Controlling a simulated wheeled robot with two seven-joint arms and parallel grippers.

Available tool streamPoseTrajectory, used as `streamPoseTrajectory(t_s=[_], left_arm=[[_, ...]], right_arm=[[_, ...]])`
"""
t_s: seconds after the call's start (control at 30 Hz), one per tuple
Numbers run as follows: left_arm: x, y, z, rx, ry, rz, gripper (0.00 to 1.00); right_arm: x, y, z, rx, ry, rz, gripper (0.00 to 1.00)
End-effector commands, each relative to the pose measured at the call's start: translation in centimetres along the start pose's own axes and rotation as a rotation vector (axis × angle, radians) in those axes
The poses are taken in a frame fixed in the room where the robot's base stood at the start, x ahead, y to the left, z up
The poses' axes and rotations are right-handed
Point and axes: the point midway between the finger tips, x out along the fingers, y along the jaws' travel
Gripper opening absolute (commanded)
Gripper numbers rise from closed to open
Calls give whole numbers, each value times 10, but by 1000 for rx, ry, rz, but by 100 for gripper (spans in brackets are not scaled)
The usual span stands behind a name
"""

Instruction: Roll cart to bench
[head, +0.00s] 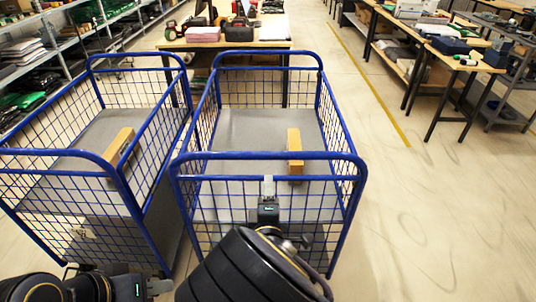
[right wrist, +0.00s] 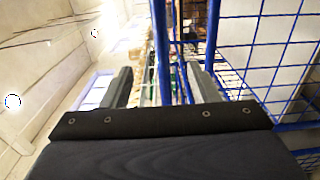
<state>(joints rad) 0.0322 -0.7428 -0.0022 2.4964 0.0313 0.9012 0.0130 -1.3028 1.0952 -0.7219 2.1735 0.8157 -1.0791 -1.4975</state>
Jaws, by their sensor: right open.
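A blue wire cart (head: 265,156) with a grey floor stands in the middle of the head view. A second, similar blue cart (head: 105,165) stands beside it on the left. A wooden-topped bench (head: 270,44) is just beyond the middle cart. My right gripper (head: 268,180) is at the middle cart's near side, by its front rail. In the right wrist view its two fingers (right wrist: 160,88) are apart, with blue cart bars (right wrist: 163,60) showing between them. My left gripper (head: 158,287) is low at the left, near the left cart's bottom corner; its finger gap is not clear.
A cardboard box (head: 294,150) lies in the middle cart, another box (head: 121,145) in the left cart. Metal shelving (head: 55,45) runs along the left. Worktables (head: 440,55) stand at the right. Open floor (head: 420,220) lies right of the middle cart, with a yellow line (head: 370,85).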

Motion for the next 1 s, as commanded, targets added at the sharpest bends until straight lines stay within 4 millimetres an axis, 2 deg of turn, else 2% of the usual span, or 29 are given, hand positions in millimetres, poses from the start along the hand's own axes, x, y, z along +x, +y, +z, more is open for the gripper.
streamPoseTrajectory(t_s=[0.27,1.0], left_arm=[[2,-1,1,0,0,0,32],[8,-4,4,0,0,0,32]], right_arm=[[19,0,0,-9,-1,10,55],[108,0,0,-8,-1,8,55]])
